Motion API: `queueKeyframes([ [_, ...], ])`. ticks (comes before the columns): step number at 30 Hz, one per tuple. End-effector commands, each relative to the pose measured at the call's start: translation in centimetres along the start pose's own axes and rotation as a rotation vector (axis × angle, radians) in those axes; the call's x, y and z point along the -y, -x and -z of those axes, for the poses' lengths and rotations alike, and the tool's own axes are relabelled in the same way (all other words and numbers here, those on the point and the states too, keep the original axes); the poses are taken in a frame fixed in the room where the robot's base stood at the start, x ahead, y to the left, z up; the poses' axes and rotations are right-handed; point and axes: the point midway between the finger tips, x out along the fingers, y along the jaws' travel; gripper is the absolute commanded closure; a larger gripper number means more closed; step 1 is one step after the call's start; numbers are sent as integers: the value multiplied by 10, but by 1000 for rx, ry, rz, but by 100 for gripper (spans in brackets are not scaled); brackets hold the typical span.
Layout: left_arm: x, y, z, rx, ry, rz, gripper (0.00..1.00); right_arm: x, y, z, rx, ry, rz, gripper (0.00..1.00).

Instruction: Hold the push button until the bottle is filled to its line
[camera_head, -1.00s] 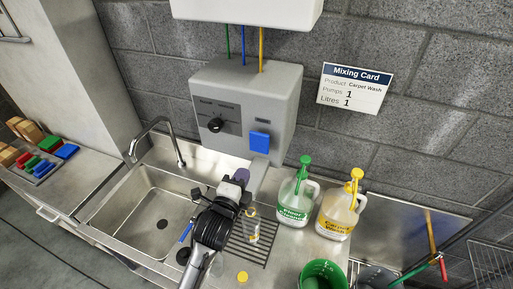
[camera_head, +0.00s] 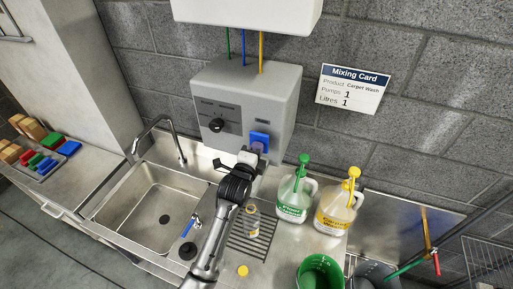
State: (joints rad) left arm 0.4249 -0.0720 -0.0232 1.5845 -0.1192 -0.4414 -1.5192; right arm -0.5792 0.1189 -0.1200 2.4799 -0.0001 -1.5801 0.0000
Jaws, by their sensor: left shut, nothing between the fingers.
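The blue push button (camera_head: 259,138) is on the front of the grey dispenser (camera_head: 280,95) on the wall. My left gripper (camera_head: 256,150) is shut, with its tips at the lower part of the button; I cannot tell whether they press it. The clear bottle (camera_head: 251,222) stands on the drain grate beside my left arm, below the dispenser. A little yellow shows low in it; its line and fill level are too small to read. My right gripper is not in view.
A green-pump jug (camera_head: 292,198) and a yellow-pump jug (camera_head: 336,212) stand right of the grate. A green bucket (camera_head: 320,272) is at the front. The sink (camera_head: 150,205) and tap (camera_head: 160,133) are left. A mixing card (camera_head: 349,89) hangs on the wall.

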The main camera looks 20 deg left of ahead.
Motion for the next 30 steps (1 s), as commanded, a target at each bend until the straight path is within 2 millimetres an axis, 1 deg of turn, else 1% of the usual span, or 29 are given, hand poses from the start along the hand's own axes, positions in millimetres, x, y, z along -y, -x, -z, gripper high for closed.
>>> queueKeyframes([
  [9,0,-2,0,0,-1,1,100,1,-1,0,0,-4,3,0],
  [16,0,-21,0,0,-1,2,100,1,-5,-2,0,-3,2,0],
  [30,-1,-21,-1,2,0,-4,100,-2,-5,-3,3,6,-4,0],
])
